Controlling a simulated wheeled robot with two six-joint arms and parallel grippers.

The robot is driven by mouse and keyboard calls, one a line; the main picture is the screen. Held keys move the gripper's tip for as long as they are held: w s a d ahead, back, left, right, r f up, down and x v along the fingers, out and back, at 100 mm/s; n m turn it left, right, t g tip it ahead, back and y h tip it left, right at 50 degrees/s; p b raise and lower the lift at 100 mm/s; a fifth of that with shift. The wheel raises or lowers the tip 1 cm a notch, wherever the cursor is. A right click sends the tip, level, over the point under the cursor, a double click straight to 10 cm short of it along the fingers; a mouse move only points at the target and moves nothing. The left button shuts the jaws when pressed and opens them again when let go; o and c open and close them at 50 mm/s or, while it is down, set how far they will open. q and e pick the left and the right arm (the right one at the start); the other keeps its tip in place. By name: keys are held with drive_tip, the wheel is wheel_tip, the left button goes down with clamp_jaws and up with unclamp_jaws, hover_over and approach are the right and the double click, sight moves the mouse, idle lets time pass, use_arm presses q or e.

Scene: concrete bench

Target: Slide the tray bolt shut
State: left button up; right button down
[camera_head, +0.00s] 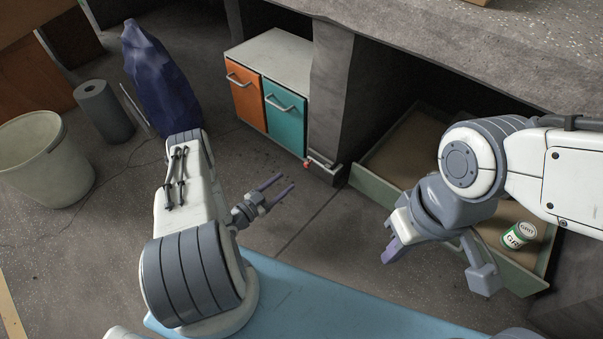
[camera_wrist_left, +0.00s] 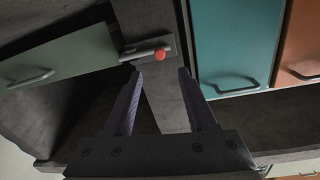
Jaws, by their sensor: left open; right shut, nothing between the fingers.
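The bolt (camera_head: 324,164) is a small metal bar with a red knob (camera_head: 307,165), low on the concrete pillar beside the tray. In the left wrist view the bolt (camera_wrist_left: 139,50) has its red knob (camera_wrist_left: 160,54) at the end away from the tray's green front (camera_wrist_left: 60,58). The tray (camera_head: 372,187) sits under the bench. My left gripper (camera_head: 286,184) is open and empty, short of the bolt; in its wrist view the knob shows just beyond and between the fingertips (camera_wrist_left: 159,73). My right gripper (camera_head: 389,256) is shut and empty, in front of the tray.
An orange door (camera_head: 244,97) and a teal door (camera_head: 284,117) with handles stand left of the pillar (camera_head: 335,95). A labelled can (camera_head: 519,236) is in the tray. A bucket (camera_head: 45,150), a grey roll (camera_head: 105,112) and a dark blue bundle (camera_head: 158,75) stand left. Floor before the pillar is clear.

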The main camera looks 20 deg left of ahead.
sight(305, 166)
use_arm(q)
drive_tip(key=b+x, duration=0.4)
drive_tip(key=x, duration=0.5)
drive_tip(key=shift+w, duration=0.1)
clamp_jaws()
idle(1.1)
